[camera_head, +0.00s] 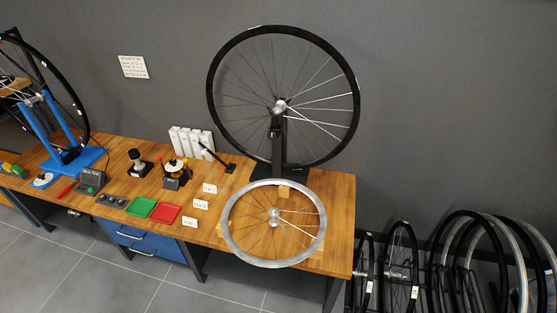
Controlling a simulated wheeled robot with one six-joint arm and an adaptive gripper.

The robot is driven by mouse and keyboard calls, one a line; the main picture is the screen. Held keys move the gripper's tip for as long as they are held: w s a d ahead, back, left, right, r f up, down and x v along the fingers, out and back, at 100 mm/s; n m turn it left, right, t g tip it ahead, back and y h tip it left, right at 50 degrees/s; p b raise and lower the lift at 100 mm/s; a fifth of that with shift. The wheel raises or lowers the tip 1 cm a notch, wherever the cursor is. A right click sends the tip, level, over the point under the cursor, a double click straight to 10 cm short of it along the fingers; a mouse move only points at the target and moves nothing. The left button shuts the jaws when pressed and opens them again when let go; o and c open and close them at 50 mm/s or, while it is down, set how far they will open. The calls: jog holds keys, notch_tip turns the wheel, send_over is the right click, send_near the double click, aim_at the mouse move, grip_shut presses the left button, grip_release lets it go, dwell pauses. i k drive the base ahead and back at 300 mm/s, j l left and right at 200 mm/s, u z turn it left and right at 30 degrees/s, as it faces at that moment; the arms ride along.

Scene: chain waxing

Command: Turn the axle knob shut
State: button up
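A black-rimmed spoked wheel (357,100) stands upright at the back of the wooden workbench, on a dark post stand (278,148). Its silver hub (280,105) sits at the top of the post. Any axle knob there is too small to tell apart from the hub, and I cannot tell whether it is loose or tight. A second wheel hangs in a blue stand (66,133) at the far left, partly cut off by the picture edge. My gripper is not in view.
A silver wheel (230,235) lies flat at the bench's (343,205) front right. Green (141,206) and red (166,213) trays, small devices, white labels and white boxes (192,141) are left of it. Several wheels (402,275) stand on the floor at right. Grey floor (80,270) is clear in front.

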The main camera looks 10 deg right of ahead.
aim_at(273, 136)
jog(key=i+j+u, duration=0.1)
jog(key=i+j, duration=0.15)
jog(key=i+j+u, duration=0.1)
jog(key=i, duration=0.35)
jog(key=i+j+u, duration=0.1)
jog(key=i+j, duration=0.15)
jog(key=i, duration=0.15)
